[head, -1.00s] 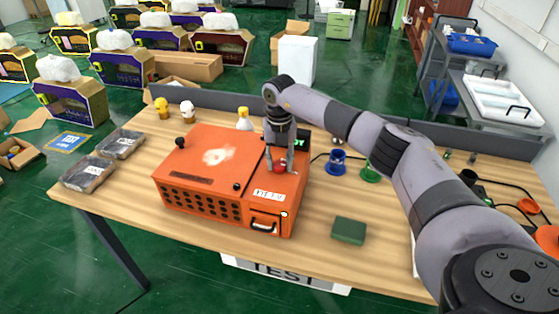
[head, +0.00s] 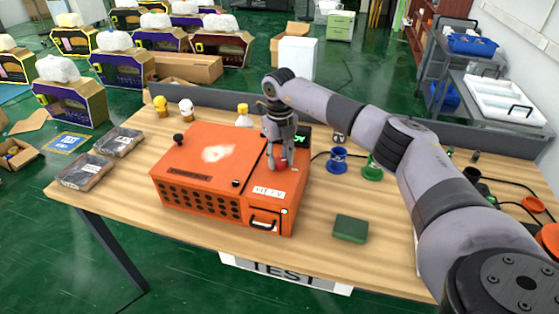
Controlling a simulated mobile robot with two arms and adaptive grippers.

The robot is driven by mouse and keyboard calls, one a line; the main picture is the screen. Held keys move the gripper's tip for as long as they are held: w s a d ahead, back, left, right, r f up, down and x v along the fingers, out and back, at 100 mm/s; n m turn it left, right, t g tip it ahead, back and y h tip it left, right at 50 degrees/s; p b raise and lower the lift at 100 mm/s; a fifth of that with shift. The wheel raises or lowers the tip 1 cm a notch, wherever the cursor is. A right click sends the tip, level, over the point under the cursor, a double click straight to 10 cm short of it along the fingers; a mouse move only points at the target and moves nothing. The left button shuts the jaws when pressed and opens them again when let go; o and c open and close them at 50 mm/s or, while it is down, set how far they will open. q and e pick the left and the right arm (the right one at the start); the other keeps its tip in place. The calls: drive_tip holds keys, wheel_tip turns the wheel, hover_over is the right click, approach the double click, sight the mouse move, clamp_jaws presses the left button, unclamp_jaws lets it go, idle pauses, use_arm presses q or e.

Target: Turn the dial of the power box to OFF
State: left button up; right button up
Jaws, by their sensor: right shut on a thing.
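The orange power box (head: 205,178) sits on the wooden table, with a perforated front, a handle and a small dark display with green text on its top right. The red dial (head: 281,165) is on the top right part of the box, partly hidden by my fingers. My right gripper (head: 278,161) reaches down from above and is shut on the dial. The dial's pointer and its markings cannot be read. My left gripper is not in view.
A green block (head: 350,229) lies right of the box. A blue cup (head: 337,160) and a green cup (head: 372,170) stand behind it. Two dark packs (head: 84,172) lie at the left edge. Small bottles (head: 244,115) stand behind the box. Bare table lies in front.

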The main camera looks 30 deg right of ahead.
sight(280, 161)
drive_tip(key=n+b, duration=0.1)
drive_tip(key=n, duration=0.5)
drive_tip(key=shift+b, duration=0.4)
drive_tip(key=n+b, duration=0.1)
drive_tip(key=n, duration=0.5)
drive_tip(key=shift+r, duration=0.1)
drive_tip(key=shift+n, duration=0.3)
drive_tip(key=o, duration=1.2)
drive_tip(key=shift+c, duration=0.2)
wheel_tip(280, 161, up, 12)
